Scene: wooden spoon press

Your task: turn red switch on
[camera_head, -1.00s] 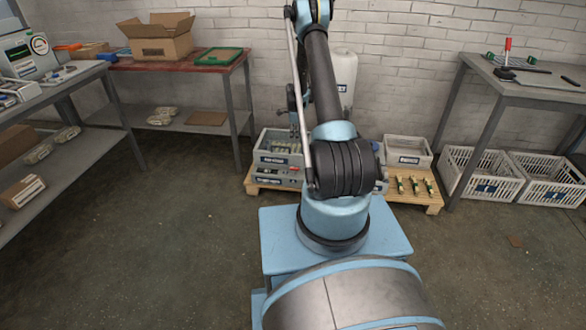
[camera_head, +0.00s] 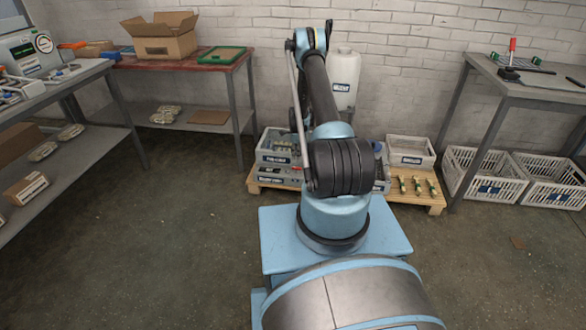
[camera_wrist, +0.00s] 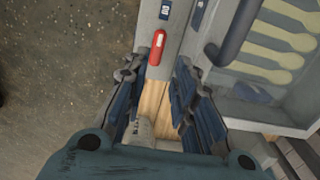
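The red switch (camera_wrist: 158,46) shows in the wrist view as a small upright red bar with a pale mark, on a grey panel (camera_wrist: 154,22). My gripper (camera_wrist: 155,74) is open, with its two dark fingers apart on either side below the switch. The switch's lower end lies close to the gap between the fingertips, and nothing is held. I cannot tell the depth between fingertips and switch. In the head view a small red spot shows on the grey unit (camera_head: 278,170) on the pallet; my arm hides my gripper there.
A grey tray (camera_wrist: 232,58) with several pale wooden spoons (camera_wrist: 268,45) is right of the switch in the wrist view. The head view shows a wooden pallet (camera_head: 424,198), a white canister (camera_head: 345,82), white crates (camera_head: 480,178) and side tables. Floor at left is clear.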

